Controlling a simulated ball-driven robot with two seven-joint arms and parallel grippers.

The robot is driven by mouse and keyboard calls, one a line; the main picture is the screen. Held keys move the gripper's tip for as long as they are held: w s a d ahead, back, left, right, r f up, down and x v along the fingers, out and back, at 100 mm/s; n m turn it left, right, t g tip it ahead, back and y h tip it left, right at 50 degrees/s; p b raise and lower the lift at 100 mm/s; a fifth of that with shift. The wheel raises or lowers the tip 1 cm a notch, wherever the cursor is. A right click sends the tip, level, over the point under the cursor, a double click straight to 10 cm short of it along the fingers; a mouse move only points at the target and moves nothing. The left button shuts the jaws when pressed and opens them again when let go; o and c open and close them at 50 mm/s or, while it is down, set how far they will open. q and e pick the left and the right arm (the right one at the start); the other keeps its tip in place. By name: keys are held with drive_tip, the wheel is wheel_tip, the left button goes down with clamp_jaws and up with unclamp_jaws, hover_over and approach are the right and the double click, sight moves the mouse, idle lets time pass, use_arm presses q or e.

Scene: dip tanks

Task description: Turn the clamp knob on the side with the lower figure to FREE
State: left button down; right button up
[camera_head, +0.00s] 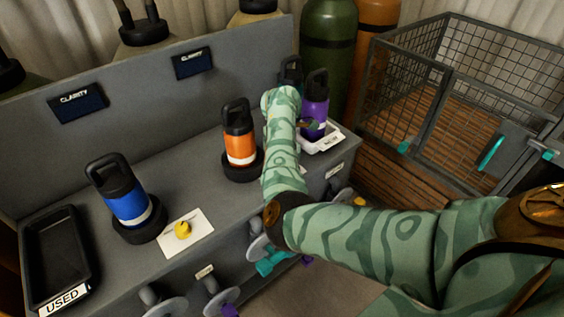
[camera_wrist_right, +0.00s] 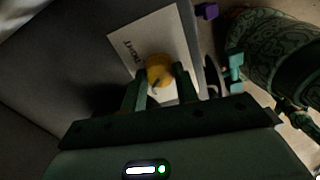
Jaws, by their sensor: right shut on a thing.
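A yellow clamp knob (camera_wrist_right: 160,70) on a white plate (camera_wrist_right: 143,32) sits between the two fingers of my right gripper (camera_wrist_right: 160,78), which is shut on it in the right wrist view. In the head view my right forearm hides that knob and most of the gripper. Another yellow knob (camera_head: 183,230) on a white card (camera_head: 200,243) shows at the left, untouched. Two dark CLARITY displays (camera_head: 78,103) and (camera_head: 194,63) hang on the back panel; I cannot read any figures. My left gripper is out of view.
A blue bottle (camera_head: 127,200) and an orange bottle (camera_head: 239,140) stand in black bases on the grey bench. A purple bottle (camera_head: 316,98) stands at the white tray (camera_head: 326,140). A black USED tray (camera_head: 33,240) is at left, a wire cage (camera_head: 470,90) at right.

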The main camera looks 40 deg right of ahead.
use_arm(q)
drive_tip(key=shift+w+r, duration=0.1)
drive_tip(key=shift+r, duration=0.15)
use_arm(e)
drive_tip(key=shift+n, duration=0.8)
drive_tip(key=o, duration=1)
use_arm(q)
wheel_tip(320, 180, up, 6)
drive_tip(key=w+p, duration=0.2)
drive_tip(key=p, duration=0.4)
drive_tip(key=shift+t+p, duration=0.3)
use_arm(e)
wheel_tip(320, 180, up, 16)
drive_tip(key=shift+r, duration=0.1)
